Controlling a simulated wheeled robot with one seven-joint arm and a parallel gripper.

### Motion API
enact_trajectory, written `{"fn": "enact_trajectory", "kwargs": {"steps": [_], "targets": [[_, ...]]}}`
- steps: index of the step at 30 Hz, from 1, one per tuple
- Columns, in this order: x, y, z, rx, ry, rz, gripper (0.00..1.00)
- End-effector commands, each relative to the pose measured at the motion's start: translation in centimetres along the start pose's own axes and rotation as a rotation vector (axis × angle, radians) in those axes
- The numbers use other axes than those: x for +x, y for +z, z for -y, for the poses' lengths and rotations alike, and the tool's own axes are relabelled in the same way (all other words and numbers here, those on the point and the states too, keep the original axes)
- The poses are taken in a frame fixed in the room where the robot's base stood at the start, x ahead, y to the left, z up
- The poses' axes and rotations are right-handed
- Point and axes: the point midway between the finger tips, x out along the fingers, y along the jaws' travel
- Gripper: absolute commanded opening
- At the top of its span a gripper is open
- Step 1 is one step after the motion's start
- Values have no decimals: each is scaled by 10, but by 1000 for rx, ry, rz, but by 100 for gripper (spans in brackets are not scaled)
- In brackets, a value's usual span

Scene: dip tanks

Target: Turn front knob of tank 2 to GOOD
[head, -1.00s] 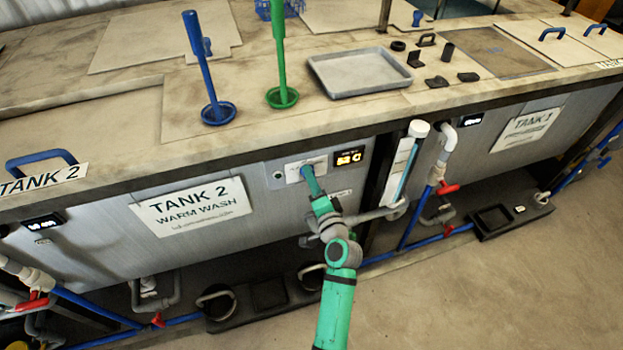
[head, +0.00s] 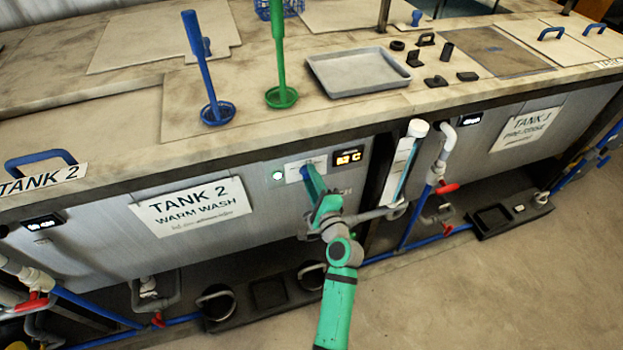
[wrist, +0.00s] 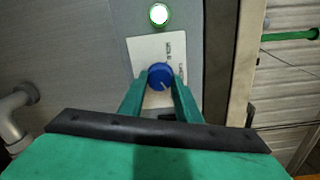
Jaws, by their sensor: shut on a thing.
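The front of tank 2 is a grey panel with a white sign (head: 192,206) reading "TANK 2 WARM WASH". Its front knob shows in the wrist view as a round blue knob (wrist: 160,76) on a white label plate (wrist: 152,50). My gripper (wrist: 161,84) is shut on the blue knob, one green finger on each side. A light pointer mark on the knob points to the lower right. The plate's small lettering is too small to read. A round lamp (wrist: 159,14) above the plate glows green.
A lit display (head: 349,157) is right of the plate. A white vertical tube (head: 405,160) and pipes stand farther right.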

Motion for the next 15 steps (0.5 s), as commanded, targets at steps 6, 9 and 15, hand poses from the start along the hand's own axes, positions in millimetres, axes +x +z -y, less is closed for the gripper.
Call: {"fn": "enact_trajectory", "kwargs": {"steps": [6,9,15], "targets": [[-2,-2,-1,7,2,-3,8],[-2,-2,-1,6,2,-3,8],[-2,-2,-1,6,2,-2,49]]}}
